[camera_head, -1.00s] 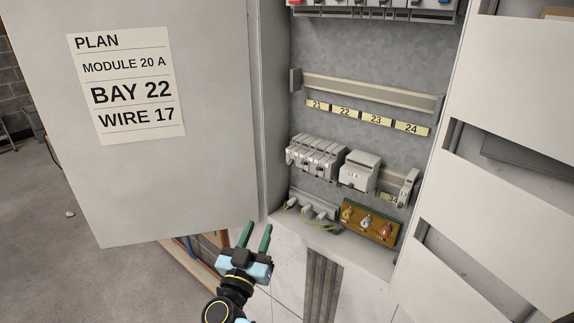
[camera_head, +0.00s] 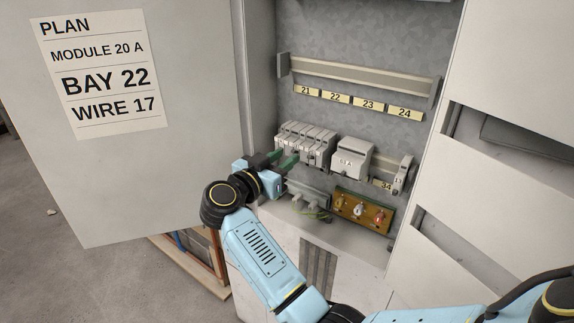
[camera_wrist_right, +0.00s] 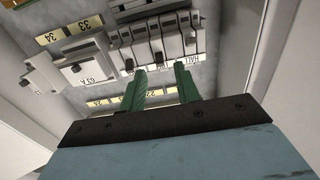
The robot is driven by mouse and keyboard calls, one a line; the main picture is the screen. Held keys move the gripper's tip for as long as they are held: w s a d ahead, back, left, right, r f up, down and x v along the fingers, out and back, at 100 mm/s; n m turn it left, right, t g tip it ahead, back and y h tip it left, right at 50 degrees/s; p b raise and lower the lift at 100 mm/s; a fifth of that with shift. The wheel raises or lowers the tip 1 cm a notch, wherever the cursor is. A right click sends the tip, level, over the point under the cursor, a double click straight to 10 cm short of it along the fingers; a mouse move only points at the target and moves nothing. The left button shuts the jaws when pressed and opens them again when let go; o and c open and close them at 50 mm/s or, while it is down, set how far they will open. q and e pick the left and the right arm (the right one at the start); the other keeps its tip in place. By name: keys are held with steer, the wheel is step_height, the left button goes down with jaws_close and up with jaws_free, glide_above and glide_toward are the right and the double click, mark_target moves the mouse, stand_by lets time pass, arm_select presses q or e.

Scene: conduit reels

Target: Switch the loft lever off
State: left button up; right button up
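A row of several grey breaker levers (camera_head: 306,143) is on the lower rail of the open cabinet. In the right wrist view the row (camera_wrist_right: 157,42) appears upside down, with dark slots and small white name labels (camera_wrist_right: 194,62). I cannot tell which lever is the loft one. My right gripper (camera_head: 280,158) has two green fingers at the left end of the row. In the right wrist view the fingers (camera_wrist_right: 160,72) stand apart, with nothing between them, and their tips are close to the labels. I cannot tell whether they touch. My left gripper is not in view.
A wide grey module (camera_head: 354,158) sits right of the breakers. A brown terminal board (camera_head: 363,210) and grey cable glands (camera_head: 307,198) lie below. An empty rail (camera_head: 355,80) with yellow tags runs above. The open door (camera_head: 150,190) stands left; the cabinet's right side (camera_head: 500,60) bounds the bay.

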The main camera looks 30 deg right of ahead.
mark_target(295, 152)
steer(key=shift+b+x, duration=0.45)
steer(key=shift+x, duration=0.7)
steer(key=shift+c, duration=0.4)
jaws_close()
